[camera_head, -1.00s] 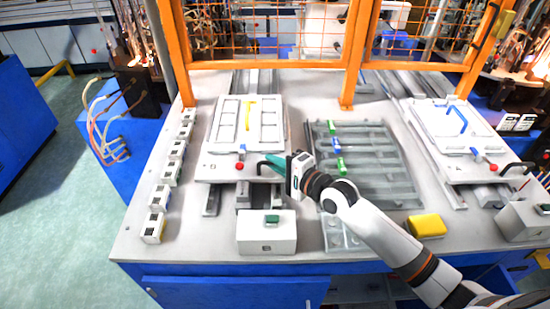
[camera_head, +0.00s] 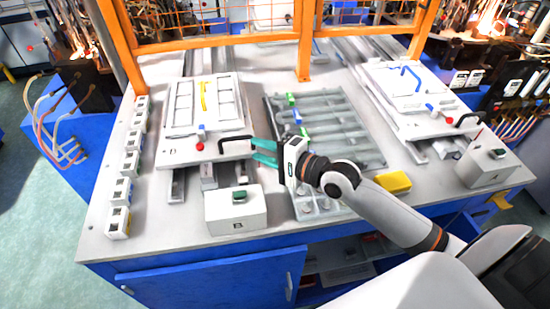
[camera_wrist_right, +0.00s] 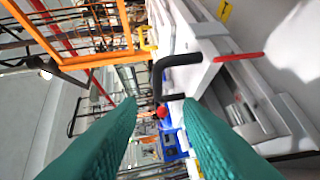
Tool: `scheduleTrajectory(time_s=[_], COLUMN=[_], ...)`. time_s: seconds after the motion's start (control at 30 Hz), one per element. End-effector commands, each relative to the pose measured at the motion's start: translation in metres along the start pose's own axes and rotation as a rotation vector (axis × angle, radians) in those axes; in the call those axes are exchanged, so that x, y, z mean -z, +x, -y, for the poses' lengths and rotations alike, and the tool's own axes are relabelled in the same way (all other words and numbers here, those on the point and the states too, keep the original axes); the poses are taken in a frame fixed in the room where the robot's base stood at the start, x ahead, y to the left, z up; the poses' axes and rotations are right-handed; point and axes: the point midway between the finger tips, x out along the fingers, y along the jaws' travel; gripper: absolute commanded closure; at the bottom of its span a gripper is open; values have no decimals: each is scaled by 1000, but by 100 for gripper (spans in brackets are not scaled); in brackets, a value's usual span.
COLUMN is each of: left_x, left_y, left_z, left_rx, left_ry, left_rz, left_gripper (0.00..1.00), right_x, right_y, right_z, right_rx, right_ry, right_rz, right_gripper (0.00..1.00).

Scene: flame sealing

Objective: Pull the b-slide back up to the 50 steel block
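The left slide is a white plate with a yellow strip (camera_head: 203,97) and a black handle (camera_head: 235,142) on its front edge. A white box marked B (camera_head: 236,211) stands in front of it, so I take this as the b-slide. My right gripper (camera_head: 264,153) is open, its teal fingers at the handle's right end. In the right wrist view the black handle (camera_wrist_right: 178,62) shows beyond and between the parted fingers (camera_wrist_right: 160,105); I see no grip on it. A grey metal block (camera_head: 208,176) shows under the slide's front. No "50" is readable. My left gripper is not in view.
A rack of grey bars (camera_head: 345,150) with green and blue pieces lies right of the slide. A yellow block (camera_head: 393,183) is near my right arm. Several white blocks (camera_head: 118,222) line the left edge.

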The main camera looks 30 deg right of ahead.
Motion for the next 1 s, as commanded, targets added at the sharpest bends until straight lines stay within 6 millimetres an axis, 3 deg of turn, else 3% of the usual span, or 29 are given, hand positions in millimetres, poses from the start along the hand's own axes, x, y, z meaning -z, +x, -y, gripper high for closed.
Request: scheduleTrajectory(time_s=[0.1, 0.3, 1.0], left_x=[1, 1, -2], left_y=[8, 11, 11], left_z=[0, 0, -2], left_rx=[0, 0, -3], left_ry=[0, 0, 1], left_rz=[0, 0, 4], left_gripper=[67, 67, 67], right_x=[0, 0, 0], right_y=[-22, -39, -40], right_z=[4, 1, 0], right_rx=[4, 0, 0], right_ry=[-1, 0, 0], right_rz=[-1, 0, 0], right_gripper=[67, 67, 67])
